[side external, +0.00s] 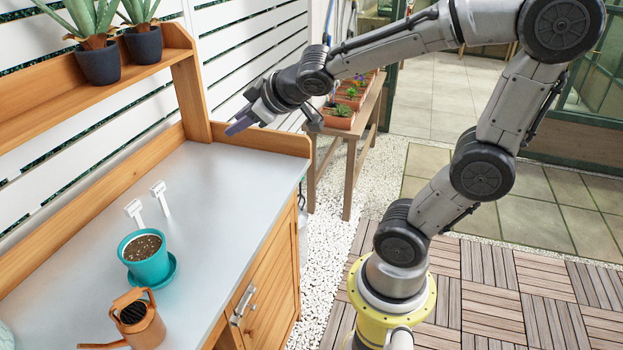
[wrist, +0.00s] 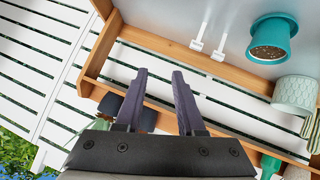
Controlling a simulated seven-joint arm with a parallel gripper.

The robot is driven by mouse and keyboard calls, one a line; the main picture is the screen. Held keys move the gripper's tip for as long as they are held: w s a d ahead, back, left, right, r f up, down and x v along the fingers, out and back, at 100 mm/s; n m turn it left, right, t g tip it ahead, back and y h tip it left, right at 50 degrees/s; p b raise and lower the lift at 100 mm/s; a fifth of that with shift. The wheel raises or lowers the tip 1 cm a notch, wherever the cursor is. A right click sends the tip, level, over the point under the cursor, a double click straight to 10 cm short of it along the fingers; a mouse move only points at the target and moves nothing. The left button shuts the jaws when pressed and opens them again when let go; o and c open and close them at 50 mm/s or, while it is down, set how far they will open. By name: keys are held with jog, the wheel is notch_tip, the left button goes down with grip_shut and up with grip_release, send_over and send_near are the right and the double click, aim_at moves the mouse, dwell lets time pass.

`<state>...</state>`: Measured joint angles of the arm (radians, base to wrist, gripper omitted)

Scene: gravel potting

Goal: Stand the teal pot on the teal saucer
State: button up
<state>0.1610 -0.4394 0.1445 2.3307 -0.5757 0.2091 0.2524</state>
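The teal pot (side external: 148,262), filled with dark soil, stands upright on the teal saucer (side external: 171,279) on the grey bench top. The saucer's rim shows around the pot's base. In the wrist view the pot (wrist: 269,45) is at the upper right, with the saucer (wrist: 291,20) behind its base. My gripper (side external: 238,124) is raised over the far end of the bench, well apart from the pot. In the wrist view my gripper's two fingers (wrist: 159,74) are spread with nothing between them.
Two white plant labels (side external: 135,213) stand behind the pot. A copper watering can (side external: 143,324) is in front of it. A pale patterned pot (wrist: 295,94) shows in the wrist view. A shelf (side external: 100,86) holds potted plants. The bench's far half is clear.

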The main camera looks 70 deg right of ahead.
jog(key=s+a+f+g+y, duration=0.1)
jog(key=s+a, duration=0.3)
jog(key=s, duration=0.4)
jog(key=s+a+f+m+g+y, duration=0.1)
jog(key=s+a+f+g+y, duration=0.1)
jog(key=s, duration=0.7)
jog(key=shift+a+f+g, duration=0.75)
jog(key=shift+a+g, duration=0.15)
jog(key=shift+a, duration=0.15)
